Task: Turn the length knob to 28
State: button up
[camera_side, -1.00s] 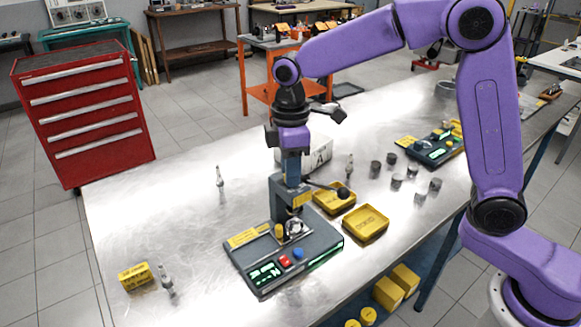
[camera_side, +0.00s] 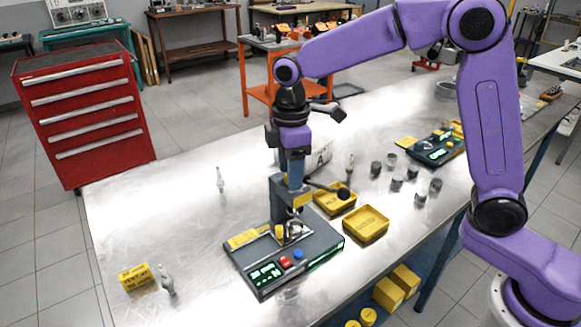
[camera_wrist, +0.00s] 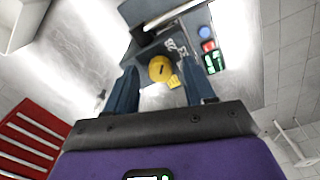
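A dark grey-blue device (camera_side: 320,247) stands on the metal bench in the side view. A small yellow knob (camera_side: 280,232) stands on its top; in the wrist view a round yellow knob with a dark mark (camera_wrist: 160,69) shows between my fingers. White markings lie beside it, too small to read surely. My gripper (camera_wrist: 162,76) is open, one finger on each side of the knob; no contact shows. In the side view my gripper is above the device, its fingertips hard to separate from the device's upright column. A lit green display (camera_side: 267,273) is too small to read.
A red button (camera_side: 285,261) and a blue button (camera_side: 298,254) sit beside the knob. A lever with a black ball (camera_side: 343,194) sticks out right. Yellow trays (camera_side: 366,224), metal cylinders and a second device (camera_side: 437,149) lie rightward. A yellow block (camera_side: 134,276) stands front left.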

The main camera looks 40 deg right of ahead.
notch_tip(320, 180, up, 17)
jog(key=shift+r, duration=0.2)
dwell(0.5)
notch_tip(320, 180, down, 18)
jog(key=shift+r+m, duration=0.2)
jog(key=shift+m, duration=1)
